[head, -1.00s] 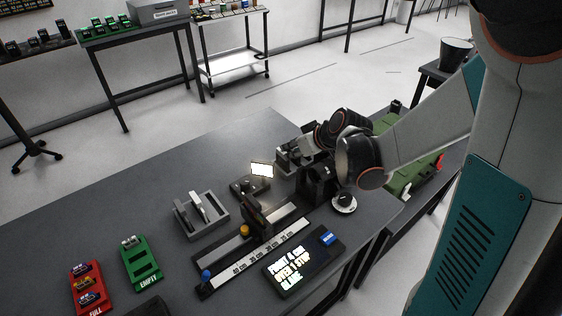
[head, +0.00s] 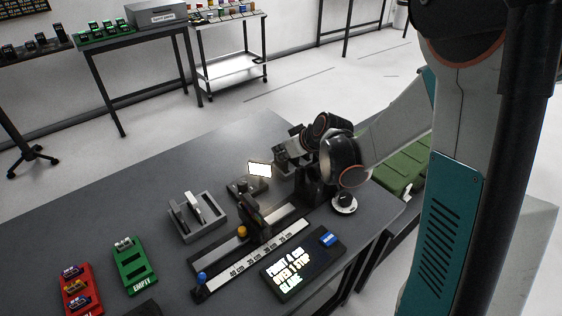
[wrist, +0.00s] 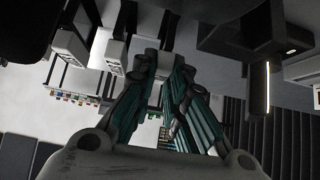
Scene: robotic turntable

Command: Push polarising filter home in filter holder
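My gripper (head: 287,150) is at the far side of the dark bench, above a small grey block (head: 281,168). Its teal fingers (wrist: 158,72) run close together towards their tips in the wrist view. I cannot tell which piece is the filter holder or see how the polarising filter sits. In the wrist view a dark body (wrist: 246,38) with a hanging plate (wrist: 258,92) is right of the fingers.
A grey tray (head: 198,235) with upright plates is left of the rail. A lit panel (head: 260,170) stands near my gripper. Bare bench lies behind the tray.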

